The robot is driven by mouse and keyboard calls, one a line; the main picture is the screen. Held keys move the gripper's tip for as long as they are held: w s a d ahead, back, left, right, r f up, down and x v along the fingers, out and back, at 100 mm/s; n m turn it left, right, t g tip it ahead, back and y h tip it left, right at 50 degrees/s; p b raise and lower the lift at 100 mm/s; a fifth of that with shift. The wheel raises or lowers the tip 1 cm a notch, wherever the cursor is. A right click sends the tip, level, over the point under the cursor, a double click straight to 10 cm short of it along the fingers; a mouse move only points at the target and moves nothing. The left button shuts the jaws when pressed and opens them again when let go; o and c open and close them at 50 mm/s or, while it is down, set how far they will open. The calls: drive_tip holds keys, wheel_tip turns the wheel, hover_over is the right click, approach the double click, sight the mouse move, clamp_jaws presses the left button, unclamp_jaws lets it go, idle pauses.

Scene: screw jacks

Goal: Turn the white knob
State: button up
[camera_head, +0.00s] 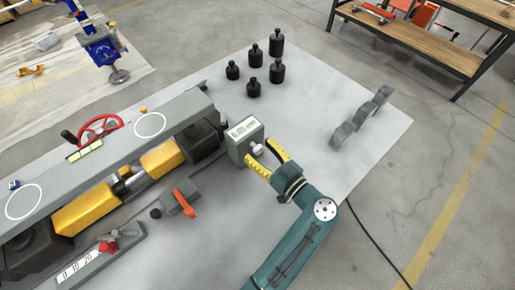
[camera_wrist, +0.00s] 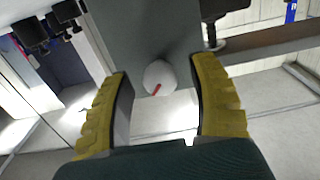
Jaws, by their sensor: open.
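The white knob (camera_head: 257,149) sticks out from the front of a grey box (camera_head: 240,136) with a numeric display on top. In the wrist view the white knob (camera_wrist: 160,77) is round with a red mark pointing to the lower left. My gripper (camera_head: 266,161) is open, with yellow fingertips. In the wrist view my gripper (camera_wrist: 163,105) has one finger on each side of the knob, with a gap on both sides. The fingers do not appear to touch the knob.
A machine with yellow cylinders (camera_head: 87,209) and a red handwheel (camera_head: 100,127) stands left. An orange-red lever (camera_head: 186,203) is nearby. Several black weights (camera_head: 276,72) stand behind the box. Grey curved parts (camera_head: 360,117) stand to the right. The table (camera_head: 330,90) is bare between them.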

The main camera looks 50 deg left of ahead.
drive_tip(key=shift+a, duration=0.6)
clamp_jaws()
drive_tip(key=shift+m, duration=0.3)
drive_tip(key=m+p, duration=0.2)
drive_tip(key=m, duration=0.4)
drive_tip(key=shift+r, duration=0.1)
drive_tip(key=m+p, duration=0.2)
drive_tip(key=m, duration=0.1)
drive_tip(key=shift+m, duration=0.4)
drive_tip(key=shift+m+p, duration=0.7)
drive_tip(key=shift+m, duration=1)
